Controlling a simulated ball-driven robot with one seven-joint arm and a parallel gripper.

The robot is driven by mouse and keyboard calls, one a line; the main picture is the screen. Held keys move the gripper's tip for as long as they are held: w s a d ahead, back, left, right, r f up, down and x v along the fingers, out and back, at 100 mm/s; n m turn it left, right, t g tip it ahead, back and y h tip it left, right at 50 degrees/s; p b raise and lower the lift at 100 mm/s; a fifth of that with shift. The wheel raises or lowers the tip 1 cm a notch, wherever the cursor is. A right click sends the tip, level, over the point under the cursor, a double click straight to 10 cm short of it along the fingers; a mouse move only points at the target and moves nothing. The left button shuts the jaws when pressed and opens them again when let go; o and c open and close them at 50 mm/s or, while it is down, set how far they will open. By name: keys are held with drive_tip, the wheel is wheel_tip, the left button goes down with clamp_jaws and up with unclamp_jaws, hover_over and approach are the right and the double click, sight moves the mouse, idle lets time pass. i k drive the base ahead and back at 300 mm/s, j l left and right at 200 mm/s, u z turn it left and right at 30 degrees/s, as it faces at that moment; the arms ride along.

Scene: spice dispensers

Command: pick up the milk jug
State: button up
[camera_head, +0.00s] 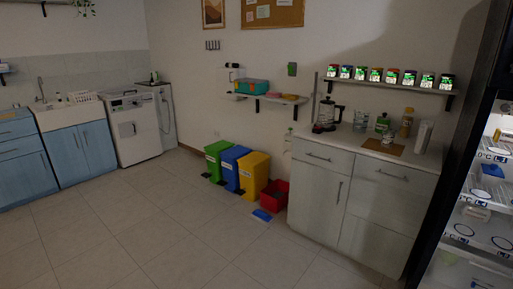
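I cannot pick out a milk jug for certain. A small white container (388,138) stands on a brown board on the right-hand counter, too small to identify. A white upright box-like thing (424,137) stands at that counter's right end. A tall tan bottle (406,123) is just left of it. White objects also show in the open fridge (477,213) at the right edge, but they are too small to name. My gripper is not in view.
The counter cabinet (318,193) also carries a French press (328,113) and a green-topped item (382,124). A shelf of spice dispensers (392,86) hangs above. Green, blue and yellow bins (253,174) and a red crate (274,194) line the wall.

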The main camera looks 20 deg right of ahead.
sight(425, 126)
drive_tip(key=i+l+z, duration=0.2)
drive_tip(key=i+z, duration=1.05)
drive_tip(key=i, duration=0.2)
drive_tip(key=z, duration=0.05)
